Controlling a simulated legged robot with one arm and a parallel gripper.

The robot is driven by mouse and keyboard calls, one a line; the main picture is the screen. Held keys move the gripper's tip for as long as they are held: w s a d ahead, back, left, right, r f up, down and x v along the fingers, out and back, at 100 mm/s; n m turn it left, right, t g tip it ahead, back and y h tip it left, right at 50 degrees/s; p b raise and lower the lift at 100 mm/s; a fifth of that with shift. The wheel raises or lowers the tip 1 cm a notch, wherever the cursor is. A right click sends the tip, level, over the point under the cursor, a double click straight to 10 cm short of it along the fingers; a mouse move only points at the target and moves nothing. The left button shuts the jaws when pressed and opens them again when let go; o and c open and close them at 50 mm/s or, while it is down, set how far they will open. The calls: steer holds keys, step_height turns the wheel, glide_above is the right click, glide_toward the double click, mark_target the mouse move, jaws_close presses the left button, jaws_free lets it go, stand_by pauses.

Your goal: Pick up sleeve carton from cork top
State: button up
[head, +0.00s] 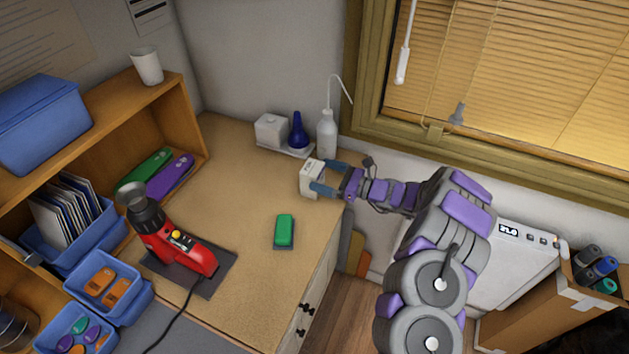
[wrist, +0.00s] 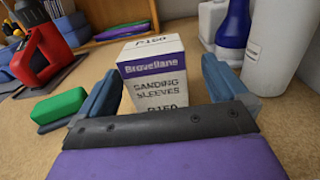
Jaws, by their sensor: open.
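The sleeve carton (head: 311,177) is a small white box standing upright on the cork top (head: 255,205), near its right edge. In the wrist view the carton (wrist: 155,78) shows a purple band and the words "Sanding Sleeves P150". My gripper (head: 325,178) is open, with its blue fingers reaching toward the carton from the right. In the wrist view my gripper (wrist: 163,92) has one finger on each side of the carton, with gaps visible. The carton's lower part is hidden behind the gripper's dark front edge.
A white bottle (head: 327,134), a blue bottle (head: 298,132) and a white box (head: 271,131) stand behind the carton. A green block (head: 284,230) lies in front of it. A red heat tool (head: 180,248) stands left, near blue bins. Cork between tool and carton is clear.

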mark_target(307, 172)
steer(key=x, duration=0.2)
steer(key=b+x, duration=0.1)
steer(key=x, duration=0.3)
steer(key=shift+s+a+f+b, duration=0.1)
steer(key=shift+s+a+b, duration=0.15)
steer(key=shift+b, duration=0.1)
steer(key=shift+d, duration=0.4)
steer(key=shift+c, duration=1)
steer(key=shift+a, duration=0.2)
steer(key=c, duration=0.9)
